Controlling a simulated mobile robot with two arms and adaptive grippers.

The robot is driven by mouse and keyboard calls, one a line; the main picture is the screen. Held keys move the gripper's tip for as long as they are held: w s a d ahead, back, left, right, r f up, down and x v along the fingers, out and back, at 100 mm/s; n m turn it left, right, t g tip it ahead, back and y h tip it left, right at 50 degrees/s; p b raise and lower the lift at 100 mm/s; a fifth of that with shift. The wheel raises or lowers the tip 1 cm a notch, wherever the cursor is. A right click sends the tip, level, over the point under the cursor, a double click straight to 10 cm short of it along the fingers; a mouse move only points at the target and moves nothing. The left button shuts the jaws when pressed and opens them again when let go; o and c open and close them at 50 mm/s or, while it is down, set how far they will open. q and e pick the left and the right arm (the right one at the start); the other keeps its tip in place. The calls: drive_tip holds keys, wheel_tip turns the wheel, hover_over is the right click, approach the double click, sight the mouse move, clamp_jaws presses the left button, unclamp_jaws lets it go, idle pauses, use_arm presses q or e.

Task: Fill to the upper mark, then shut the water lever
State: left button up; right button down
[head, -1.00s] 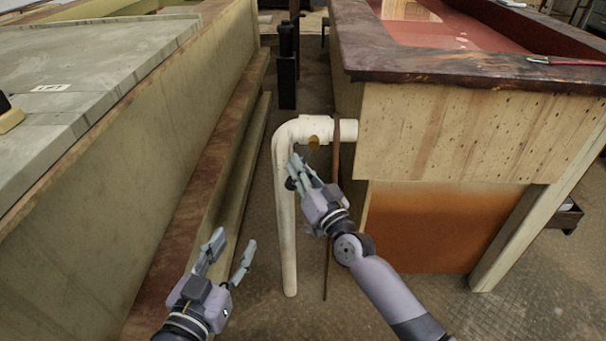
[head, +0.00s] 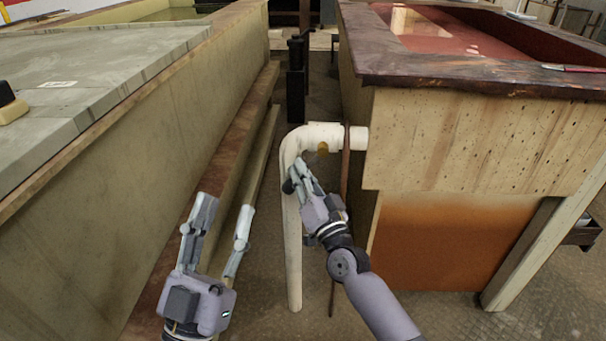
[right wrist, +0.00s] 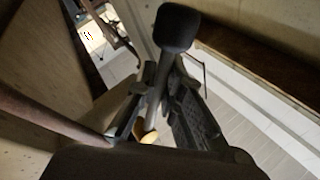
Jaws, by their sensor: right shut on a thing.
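A white pipe (head: 292,245) comes out of the right-hand tank (head: 480,76), bends at an elbow and runs down to the floor. A small brass part (head: 322,148) shows on its horizontal piece. In the right wrist view, a lever with a black knob (right wrist: 176,28) lies between the fingers of my right gripper (right wrist: 160,100), which is shut on it. In the head view, my right gripper (head: 298,172) is in front of the pipe, just below the elbow, and hides most of the lever. My left gripper (head: 224,208) is open and empty, left of the pipe. I cannot make out a level mark.
The right-hand tank holds reddish liquid (head: 440,32), and a red-handled tool (head: 572,68) lies on its rim. A thin brown rod (head: 345,180) stands close to the pipe. A long bench-like tank (head: 120,160) borders the left. A narrow floor aisle runs between, with dark posts (head: 296,75) farther back.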

drive_tip(key=c, duration=1.7)
unclamp_jaws()
drive_tip(key=v, duration=1.2)
